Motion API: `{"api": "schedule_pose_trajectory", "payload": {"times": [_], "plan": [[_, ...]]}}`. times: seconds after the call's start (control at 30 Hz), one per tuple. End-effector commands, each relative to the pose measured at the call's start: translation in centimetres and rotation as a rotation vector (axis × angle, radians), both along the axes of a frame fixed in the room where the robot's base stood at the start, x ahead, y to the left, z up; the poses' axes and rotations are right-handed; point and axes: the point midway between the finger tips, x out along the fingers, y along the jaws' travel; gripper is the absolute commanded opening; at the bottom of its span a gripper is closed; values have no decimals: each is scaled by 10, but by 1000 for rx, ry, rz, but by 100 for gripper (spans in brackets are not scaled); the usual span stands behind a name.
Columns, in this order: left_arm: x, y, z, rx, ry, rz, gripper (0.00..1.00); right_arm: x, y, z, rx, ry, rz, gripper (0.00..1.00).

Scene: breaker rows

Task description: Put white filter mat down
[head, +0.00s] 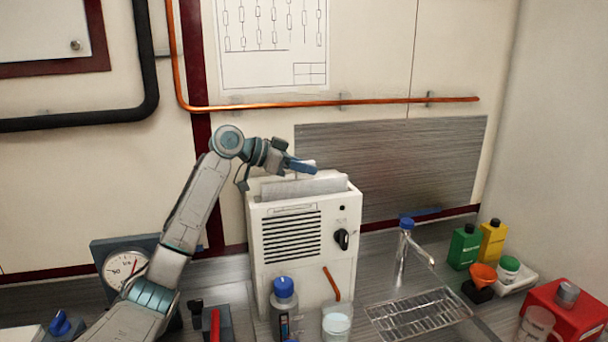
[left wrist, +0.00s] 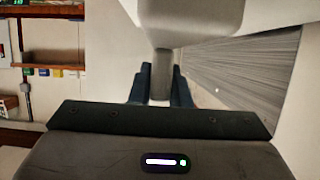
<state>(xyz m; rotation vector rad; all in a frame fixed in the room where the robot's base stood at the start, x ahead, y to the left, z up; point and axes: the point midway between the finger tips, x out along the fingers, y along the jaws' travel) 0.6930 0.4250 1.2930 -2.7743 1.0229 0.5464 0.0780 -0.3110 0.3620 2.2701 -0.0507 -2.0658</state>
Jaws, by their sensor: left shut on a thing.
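The white filter mat (head: 305,187) stands upright in the open top of the white box unit (head: 337,255), with its upper edge showing above the front rim. Its lower part is hidden inside the unit. My left gripper (head: 304,168) is above the unit's top and is shut on the mat's tab. In the left wrist view, the dark fingers (left wrist: 160,88) close on the narrow grey tab, and the wider body of the mat (left wrist: 190,20) lies beyond them. I cannot tell how deep the mat sits. My right gripper is not in view.
A blue-capped bottle (head: 285,305) and a beaker (head: 337,322) stand before the unit. A wire rack (head: 418,312), a blue-topped stand (head: 405,240), green (head: 464,248) and yellow bottles (head: 493,240) and a red box (head: 570,310) are to the right. A dial gauge (head: 126,268) is left.

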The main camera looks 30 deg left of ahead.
Motion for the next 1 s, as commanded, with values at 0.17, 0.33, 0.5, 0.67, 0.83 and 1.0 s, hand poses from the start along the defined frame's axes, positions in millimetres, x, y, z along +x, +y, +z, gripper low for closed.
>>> {"api": "schedule_pose_trajectory", "payload": {"times": [0.17,0.33,0.5,0.67,0.83,1.0], "plan": [[0,0,-22,-1,2,0,0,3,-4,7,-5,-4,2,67],[0,0,-25,-1,-1,0,0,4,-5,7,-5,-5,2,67],[0,0,-26,-1,-1,0,0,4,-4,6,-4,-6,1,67],[0,0,-31,-1,1,0,0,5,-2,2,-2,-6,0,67],[0,0,-38,-2,3,0,0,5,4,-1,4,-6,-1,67],[0,-1,-41,-4,9,-1,20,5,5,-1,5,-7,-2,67]]}}
